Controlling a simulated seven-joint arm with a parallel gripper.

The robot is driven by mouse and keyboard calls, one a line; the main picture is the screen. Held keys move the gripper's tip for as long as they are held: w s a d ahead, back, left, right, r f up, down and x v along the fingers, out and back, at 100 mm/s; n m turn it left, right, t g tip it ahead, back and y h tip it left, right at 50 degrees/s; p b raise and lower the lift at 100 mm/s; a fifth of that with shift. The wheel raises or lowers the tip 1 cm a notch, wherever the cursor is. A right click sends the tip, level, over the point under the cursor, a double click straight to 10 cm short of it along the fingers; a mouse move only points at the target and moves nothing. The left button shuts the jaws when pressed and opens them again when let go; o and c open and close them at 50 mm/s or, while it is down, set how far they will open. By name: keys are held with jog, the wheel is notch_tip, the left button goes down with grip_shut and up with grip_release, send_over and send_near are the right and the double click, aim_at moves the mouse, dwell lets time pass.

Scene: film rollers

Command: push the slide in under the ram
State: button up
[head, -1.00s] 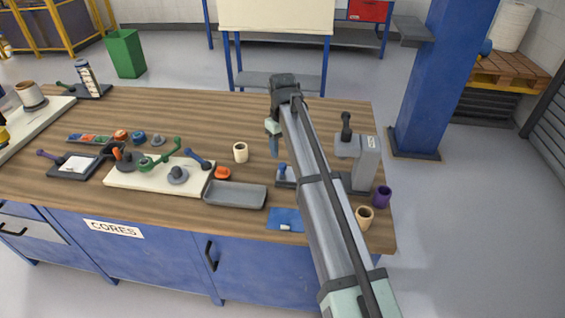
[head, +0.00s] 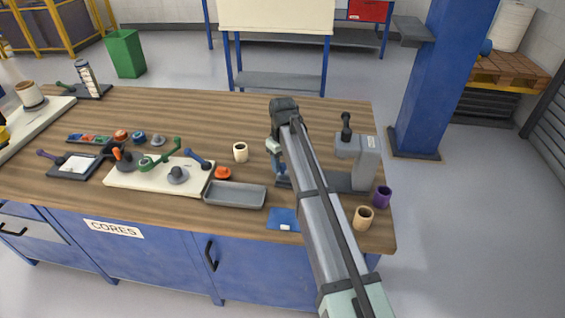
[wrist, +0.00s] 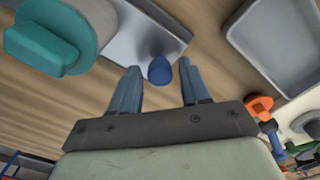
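The press (head: 368,165) stands at the right end of the bench, a grey column with an overhanging head and a black handle on top. The slide is a flat grey plate (wrist: 128,42) with a blue knob (wrist: 160,70), seen in the wrist view. In the head view it is mostly hidden by my arm. My gripper (head: 281,181) points down over the slide's left end. In the wrist view its two blue-grey fingers (wrist: 158,70) are apart, and the knob shows between their tips. I cannot tell if either finger touches it. The ram's underside is hidden.
A grey tray (head: 235,195) lies left of the slide, a cream cup (head: 240,152) behind it. A blue card (head: 284,220) lies in front. A tan cup (head: 363,217) and a purple cup (head: 382,196) stand by the press.

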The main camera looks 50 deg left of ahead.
grip_shut()
dwell(0.4)
jog(key=w+d, duration=0.5)
jog(key=shift+o, duration=1.1)
grip_release()
notch_tip(320, 180, up, 14)
jog(key=shift+f, duration=0.1)
